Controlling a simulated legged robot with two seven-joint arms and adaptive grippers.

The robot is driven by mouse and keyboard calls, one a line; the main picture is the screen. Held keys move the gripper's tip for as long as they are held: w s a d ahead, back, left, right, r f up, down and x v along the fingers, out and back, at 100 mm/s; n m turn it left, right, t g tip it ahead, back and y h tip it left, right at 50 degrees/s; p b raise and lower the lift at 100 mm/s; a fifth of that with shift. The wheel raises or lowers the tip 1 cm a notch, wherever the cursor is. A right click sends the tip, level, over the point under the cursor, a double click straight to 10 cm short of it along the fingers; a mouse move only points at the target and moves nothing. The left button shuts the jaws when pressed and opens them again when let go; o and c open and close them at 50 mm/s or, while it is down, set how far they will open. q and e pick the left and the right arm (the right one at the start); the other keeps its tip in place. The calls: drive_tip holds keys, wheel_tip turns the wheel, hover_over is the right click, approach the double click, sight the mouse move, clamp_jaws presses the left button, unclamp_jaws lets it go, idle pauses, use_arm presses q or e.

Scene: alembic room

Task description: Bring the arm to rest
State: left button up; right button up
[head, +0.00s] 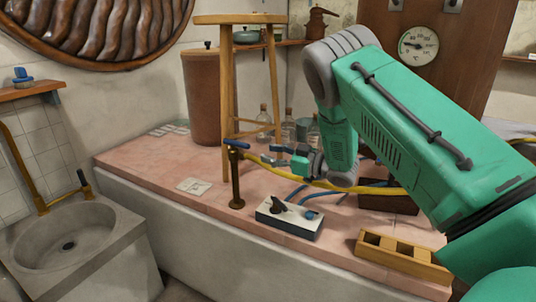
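My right arm (400,130), green with grey joints, reaches in from the right over the pink tiled bench (140,165). My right gripper (268,155) points left, with its small blue fingers apart. It is close to the right of a dark brown upright post (237,185) with a blue lever (237,144) on top. I see nothing held between the fingers; whether they touch the yellow hose (350,187) I cannot tell. My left gripper is not in view.
A switch box (289,217) with a dark knob and a wooden rack (402,256) stand at the bench's front. A wooden stool (227,90), a brown cylinder (202,95) and glass bottles (288,127) are behind. A stone basin (65,225) is left. The bench's left part is mostly clear.

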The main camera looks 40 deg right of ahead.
idle(0.3)
drive_tip(key=s+a+f+m+g+h+p, duration=0.2)
drive_tip(key=s+a+f+m+g+h, duration=0.1)
drive_tip(key=s+a+f, duration=0.5)
drive_tip(key=s+a+f+m+g+h+p, duration=0.25)
drive_tip(key=s+f+g, duration=0.2)
drive_tip(key=f, duration=0.55)
drive_tip(key=s+a+f+g, duration=0.1)
drive_tip(key=s+a+g, duration=0.1)
drive_tip(key=s, duration=0.7)
drive_tip(key=s+a+f+g+h+p, duration=0.1)
drive_tip(key=s+a+f+g, duration=0.1)
drive_tip(key=s, duration=0.7)
drive_tip(key=s+a+f+g+p, duration=0.1)
drive_tip(key=s+a+g, duration=0.3)
drive_tip(key=s, duration=0.5)
drive_tip(key=shift+s+a+f+m, duration=0.25)
drive_tip(key=shift+s+a+m, duration=0.15)
drive_tip(key=shift+a, duration=0.65)
